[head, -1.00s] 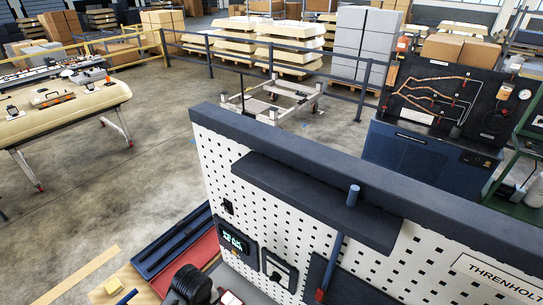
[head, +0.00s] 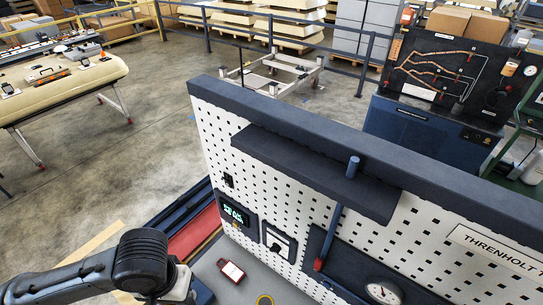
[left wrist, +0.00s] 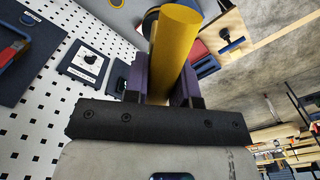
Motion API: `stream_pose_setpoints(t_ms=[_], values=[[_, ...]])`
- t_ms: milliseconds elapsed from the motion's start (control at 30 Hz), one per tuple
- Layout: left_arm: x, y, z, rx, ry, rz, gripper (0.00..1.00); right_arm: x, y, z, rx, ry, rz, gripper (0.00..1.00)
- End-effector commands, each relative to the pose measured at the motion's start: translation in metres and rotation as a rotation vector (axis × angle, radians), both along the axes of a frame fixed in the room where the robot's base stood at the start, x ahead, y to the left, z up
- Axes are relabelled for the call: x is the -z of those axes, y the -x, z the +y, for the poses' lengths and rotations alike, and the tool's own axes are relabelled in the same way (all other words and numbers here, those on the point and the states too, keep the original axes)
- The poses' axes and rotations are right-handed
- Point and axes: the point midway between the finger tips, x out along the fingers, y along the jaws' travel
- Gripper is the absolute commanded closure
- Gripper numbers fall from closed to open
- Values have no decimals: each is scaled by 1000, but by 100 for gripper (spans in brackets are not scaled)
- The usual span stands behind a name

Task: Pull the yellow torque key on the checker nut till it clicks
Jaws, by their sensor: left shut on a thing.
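The yellow torque key (left wrist: 176,45) shows in the left wrist view as a thick yellow cylinder, with its near end towards the camera. My left gripper (left wrist: 162,75) is shut on it, with one dark purple finger on each side. In the head view my left arm comes in at the bottom left, and its fingers are cut off or hidden at the lower edge. I cannot make out the checker nut in either view. My right gripper is not in view.
A white pegboard with a dark top rail (head: 330,135) stands close in front. It carries a small green-lit display (head: 235,212), a dark shelf (head: 310,172) and a round gauge (head: 382,292). A red handheld device (head: 231,271) lies on the grey bench below.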

Motion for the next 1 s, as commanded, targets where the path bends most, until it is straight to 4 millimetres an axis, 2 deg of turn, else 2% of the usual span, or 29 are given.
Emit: stream_pose_setpoints(t_ms=[100,267,1000], values=[[-14,-9,3,-7,0,-2,100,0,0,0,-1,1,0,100],[-22,-12,2,-7,0,0,100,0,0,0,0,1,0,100],[-20,-13,2,-7,0,0,100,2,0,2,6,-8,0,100]])
